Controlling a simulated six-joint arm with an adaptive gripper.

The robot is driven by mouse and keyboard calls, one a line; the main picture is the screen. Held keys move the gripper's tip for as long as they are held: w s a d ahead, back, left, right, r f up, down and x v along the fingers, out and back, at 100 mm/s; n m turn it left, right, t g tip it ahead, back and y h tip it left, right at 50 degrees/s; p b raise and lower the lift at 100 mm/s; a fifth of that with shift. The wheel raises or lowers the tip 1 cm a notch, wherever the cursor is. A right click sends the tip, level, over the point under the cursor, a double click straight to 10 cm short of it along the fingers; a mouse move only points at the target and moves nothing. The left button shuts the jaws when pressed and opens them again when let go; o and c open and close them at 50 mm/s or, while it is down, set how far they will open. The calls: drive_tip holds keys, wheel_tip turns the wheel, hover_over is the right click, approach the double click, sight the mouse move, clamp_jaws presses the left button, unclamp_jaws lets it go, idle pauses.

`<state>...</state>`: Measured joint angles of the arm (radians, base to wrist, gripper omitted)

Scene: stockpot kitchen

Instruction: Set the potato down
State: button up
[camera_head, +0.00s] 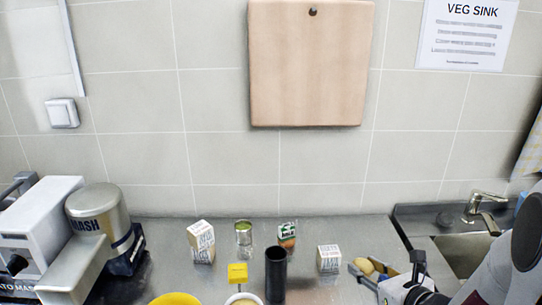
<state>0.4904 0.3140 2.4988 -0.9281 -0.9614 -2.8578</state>
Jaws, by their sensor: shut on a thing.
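The potato (367,267) is a small yellow-tan lump at the lower right, left of the sink. My gripper (372,270) is shut on it, with a grey finger along its near left side. My gripper and wrist hide part of the potato. I cannot tell whether it touches the counter (330,291) or is held a little above it.
A small carton (328,258) stands just left of my gripper. A black cylinder (275,275), a tin (243,238) and another carton (201,242) stand farther left. A yellow bowl (175,299) is at the front edge. The sink (462,256) is at right.

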drive_tip(key=shift+a+f, duration=0.15)
drive_tip(key=shift+a, duration=0.35)
drive_tip(key=w+a+r+n+g+y, duration=0.2)
drive_tip(key=w+a+r+n+y, duration=0.1)
drive_tip(key=w+a, duration=0.2)
drive_tip(key=w+a+r+n+g+y, duration=0.2)
drive_tip(key=w+a, duration=0.4)
drive_tip(key=a, duration=0.4)
drive_tip(key=shift+w+a+r+n+g+y, duration=0.2)
drive_tip(key=shift+r+n+g+y, duration=0.25)
drive_tip(key=shift+n+y, duration=0.5)
drive_tip(key=shift+f, duration=0.1)
hover_over(292, 276)
wheel_tip(292, 276, down, 14)
drive_tip(key=shift+r, duration=0.1)
drive_tip(key=shift+f, duration=2)
